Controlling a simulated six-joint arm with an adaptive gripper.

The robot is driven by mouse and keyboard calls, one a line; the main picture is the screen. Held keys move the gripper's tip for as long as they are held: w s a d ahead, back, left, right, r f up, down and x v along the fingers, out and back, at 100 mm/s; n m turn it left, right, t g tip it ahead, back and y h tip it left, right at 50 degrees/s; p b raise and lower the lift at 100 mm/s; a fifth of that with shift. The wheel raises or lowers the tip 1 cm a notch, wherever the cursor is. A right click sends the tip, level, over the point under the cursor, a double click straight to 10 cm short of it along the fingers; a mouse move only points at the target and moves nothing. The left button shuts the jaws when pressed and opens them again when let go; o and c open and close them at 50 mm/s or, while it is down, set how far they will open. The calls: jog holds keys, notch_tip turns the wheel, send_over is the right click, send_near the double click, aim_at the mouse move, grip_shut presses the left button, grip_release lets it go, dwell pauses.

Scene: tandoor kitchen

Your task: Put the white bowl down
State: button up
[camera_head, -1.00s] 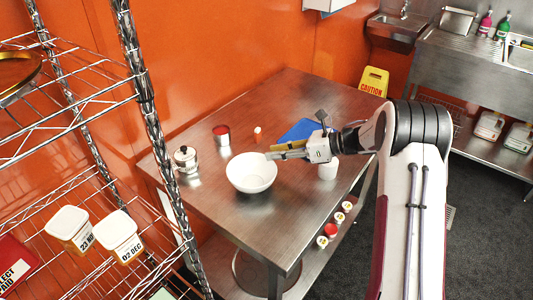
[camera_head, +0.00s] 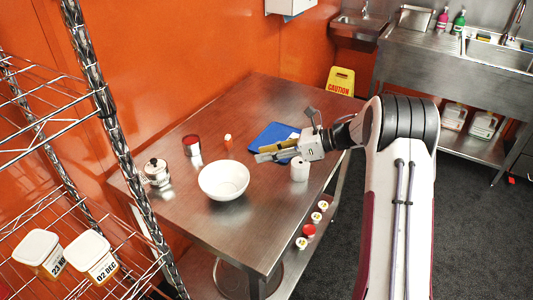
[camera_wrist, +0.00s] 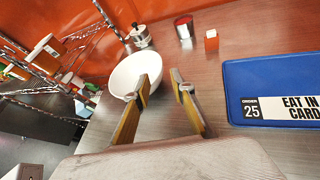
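The white bowl (camera_head: 224,181) stands upright on the steel table (camera_head: 215,228), near its middle, and looks empty. My gripper (camera_head: 258,154) is above the table, just right of and behind the bowl, with a small gap to its rim. In the wrist view the two fingers (camera_wrist: 161,83) are spread with nothing between them. The bowl (camera_wrist: 124,78) shows beyond and left of the fingers there, partly hidden by the left finger.
The table's front is clear.

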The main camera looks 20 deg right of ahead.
jog(key=w+d+r+m+t+h, duration=0.1)
jog(key=w+r+m+t+h, duration=0.25)
jog(key=r+m, duration=0.35)
jog(key=w+d+r+m+t+h, duration=0.1)
jog(key=w+r+m+t+h, duration=0.2)
jog(key=r, duration=0.6)
jog(key=s+d+r+m+t+h, duration=0.1)
jog(key=s+d+r+m+h, duration=0.15)
jog(key=s+r+m, duration=0.35)
jog(key=s+d+r+m+t+h, duration=0.1)
jog(key=s+d+r+m+h, duration=0.2)
jog(key=m, duration=0.6)
jog(key=s+f+m+g+h, duration=0.2)
jog(key=s+m+g+h, duration=0.1)
jog(key=s+m, duration=1.2)
jog(key=s+a+f+m+g+y, duration=0.1)
jog(key=s+a+f+m, duration=0.1)
jog(key=s, duration=0.6)
jog(key=s+a+f+m+g+y, duration=0.1)
jog(key=s+a+f, duration=0.3)
jog(key=s, duration=0.4)
jog(key=s+a+f+m+g, duration=0.3)
jog(key=s+f+m, duration=0.1)
jog(key=s, duration=0.3)
jog(key=shift+s+y, duration=0.4)
